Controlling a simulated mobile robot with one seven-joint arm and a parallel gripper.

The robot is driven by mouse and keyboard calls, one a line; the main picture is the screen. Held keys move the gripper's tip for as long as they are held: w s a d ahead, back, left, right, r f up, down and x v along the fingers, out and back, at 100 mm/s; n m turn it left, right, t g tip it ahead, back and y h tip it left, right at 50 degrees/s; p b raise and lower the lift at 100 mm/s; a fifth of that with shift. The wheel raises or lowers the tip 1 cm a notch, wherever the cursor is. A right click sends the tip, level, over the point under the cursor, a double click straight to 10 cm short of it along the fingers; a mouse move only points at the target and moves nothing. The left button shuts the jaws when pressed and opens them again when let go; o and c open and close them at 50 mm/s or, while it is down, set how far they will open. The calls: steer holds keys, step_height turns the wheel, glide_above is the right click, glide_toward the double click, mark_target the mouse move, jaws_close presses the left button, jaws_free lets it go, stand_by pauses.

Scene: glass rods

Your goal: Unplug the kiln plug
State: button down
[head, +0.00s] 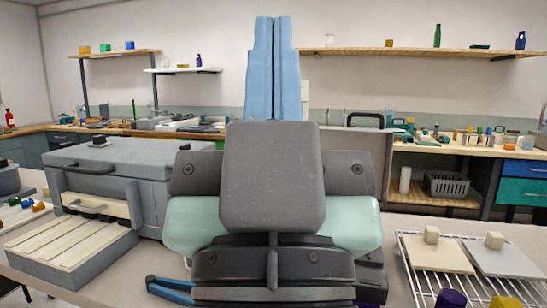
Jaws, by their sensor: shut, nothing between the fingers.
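My gripper (273,22) stands upright in the middle of the head view, with its two long blue fingers pressed together and nothing between them. A grey box-shaped appliance (150,165), probably the kiln, stands on the table to the left, with a small dark block on its lid and handles at the front. I cannot make out the kiln plug or its cord. My grey and mint arm hides the middle of the scene. A pale plate on the wall (305,90) shows partly beside the fingers, and I cannot tell if it is a socket.
A grey tray with cream slats (70,262) sits before the appliance. A wire rack (415,285) with two tiles and small blocks lies at the right front. Cluttered benches (465,150) and wall shelves (440,51) line the back. A strip of bare table shows right of my arm.

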step_height(320, 180, up, 24)
steer(key=p, duration=2.1)
steer(key=c, duration=1.5)
jaws_free()
steer(key=shift+c, duration=0.2)
